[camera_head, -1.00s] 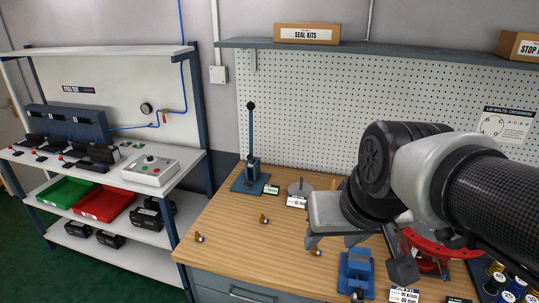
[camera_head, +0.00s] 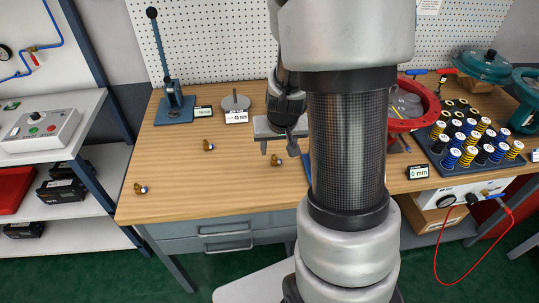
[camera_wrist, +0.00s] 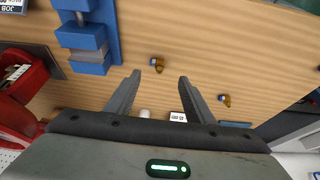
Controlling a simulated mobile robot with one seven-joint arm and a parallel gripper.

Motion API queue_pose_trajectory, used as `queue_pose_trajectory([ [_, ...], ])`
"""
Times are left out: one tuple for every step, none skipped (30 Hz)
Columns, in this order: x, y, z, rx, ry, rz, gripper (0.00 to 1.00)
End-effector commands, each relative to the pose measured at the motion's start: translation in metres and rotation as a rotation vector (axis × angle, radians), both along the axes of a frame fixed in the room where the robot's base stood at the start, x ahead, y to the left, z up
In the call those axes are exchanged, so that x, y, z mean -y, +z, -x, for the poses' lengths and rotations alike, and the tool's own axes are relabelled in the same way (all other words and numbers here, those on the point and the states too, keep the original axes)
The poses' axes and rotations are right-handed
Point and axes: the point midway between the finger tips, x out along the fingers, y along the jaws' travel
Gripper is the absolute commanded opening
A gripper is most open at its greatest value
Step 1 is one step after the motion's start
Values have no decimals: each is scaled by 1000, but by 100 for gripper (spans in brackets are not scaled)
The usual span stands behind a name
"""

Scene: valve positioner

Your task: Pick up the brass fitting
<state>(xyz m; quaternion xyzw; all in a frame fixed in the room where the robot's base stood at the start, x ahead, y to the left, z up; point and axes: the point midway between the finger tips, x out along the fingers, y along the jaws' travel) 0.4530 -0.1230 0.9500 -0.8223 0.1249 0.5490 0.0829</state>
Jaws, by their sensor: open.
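Several small brass fittings lie on the wooden workbench (camera_head: 180,170). In the head view one fitting (camera_head: 276,160) lies just below my gripper (camera_head: 278,149), another (camera_head: 208,146) lies to the left, and a third (camera_head: 140,188) is near the front left edge. In the wrist view my gripper (camera_wrist: 159,78) is open and empty. One brass fitting (camera_wrist: 157,64) with a blue-grey end shows just past the fingertips, in line with the gap. Another fitting (camera_wrist: 225,99) is to the right of the right finger. My fingers look above the bench; the exact height is unclear.
A blue vise-like block (camera_wrist: 88,40) stands left of the fingers in the wrist view. A blue lever press (camera_head: 173,105) and a grey disc (camera_head: 235,102) stand behind. A red ring-shaped part (camera_head: 405,110) and a spring tray (camera_head: 470,140) are at right. The left bench front is mostly clear.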

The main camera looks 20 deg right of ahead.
Motion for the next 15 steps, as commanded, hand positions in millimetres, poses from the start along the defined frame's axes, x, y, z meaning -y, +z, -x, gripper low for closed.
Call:
queue_pose_trajectory([
  [2,-15,-3,-5,-4,-2,48],
  [3,-20,-5,-4,-3,-1,48],
  [4,-27,-8,-4,-2,-1,48],
  [4,-31,-10,-3,-3,-2,48],
  [5,-34,-12,-3,-3,-2,48],
  [5,-39,-14,-3,-2,-2,48],
  [5,-41,-15,-2,-1,-1,48],
  [5,-43,-16,-2,-1,-1,48],
  [6,-45,-17,-2,0,-1,48],
  [6,-46,-18,-2,0,-1,48],
  [6,-47,-18,-2,-1,-2,48],
  [7,-49,-19,-1,-1,-1,48],
  [8,-51,-20,-1,-2,-1,48],
  [9,-54,-21,-2,-2,-1,48],
  [11,-59,-23,-3,-3,-2,48],
])
